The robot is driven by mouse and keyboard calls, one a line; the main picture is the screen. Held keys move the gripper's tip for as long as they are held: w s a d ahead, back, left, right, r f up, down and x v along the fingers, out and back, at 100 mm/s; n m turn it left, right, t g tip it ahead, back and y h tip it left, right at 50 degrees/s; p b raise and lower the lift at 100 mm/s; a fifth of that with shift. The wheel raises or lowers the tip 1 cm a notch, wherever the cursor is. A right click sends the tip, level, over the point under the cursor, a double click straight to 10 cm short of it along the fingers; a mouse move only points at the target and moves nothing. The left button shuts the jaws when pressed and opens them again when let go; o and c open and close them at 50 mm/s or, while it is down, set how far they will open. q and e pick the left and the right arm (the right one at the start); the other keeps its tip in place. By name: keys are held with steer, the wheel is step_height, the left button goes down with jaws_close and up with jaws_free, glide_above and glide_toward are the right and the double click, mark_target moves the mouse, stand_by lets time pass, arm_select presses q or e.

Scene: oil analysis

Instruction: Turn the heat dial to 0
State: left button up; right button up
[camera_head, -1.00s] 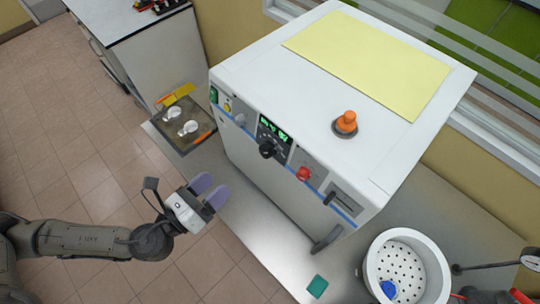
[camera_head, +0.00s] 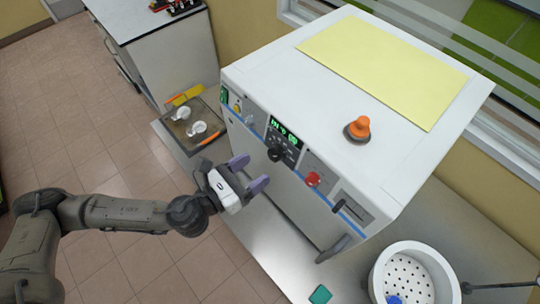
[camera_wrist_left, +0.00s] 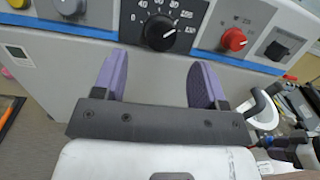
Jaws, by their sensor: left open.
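The heat dial (camera_head: 275,154) is a black knob on the front panel of a white machine (camera_head: 395,165), below a green digital display (camera_head: 284,133). In the left wrist view the dial (camera_wrist_left: 159,32) has a white number scale around it, and its white mark points to the lower right, near the high end. My left gripper (camera_head: 248,173) has purple fingers spread open and empty, in front of the panel. In the left wrist view the gripper (camera_wrist_left: 158,68) has its fingers on either side below the dial, apart from it.
A red knob (camera_head: 313,179) and a black switch (camera_head: 339,205) sit right of the dial. An orange knob (camera_head: 359,127) stands on the machine's top. A tray (camera_head: 172,141) lies left of the machine, and a white perforated pot (camera_head: 374,277) stands at the lower right.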

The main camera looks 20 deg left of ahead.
mark_target(272, 157)
arm_select(q)
steer(key=shift+p+x, duration=0.35)
steer(key=shift+x, duration=2.45)
steer(key=shift+c, duration=0.5)
steer(key=c, duration=0.8)
steer(key=shift+c, duration=0.2)
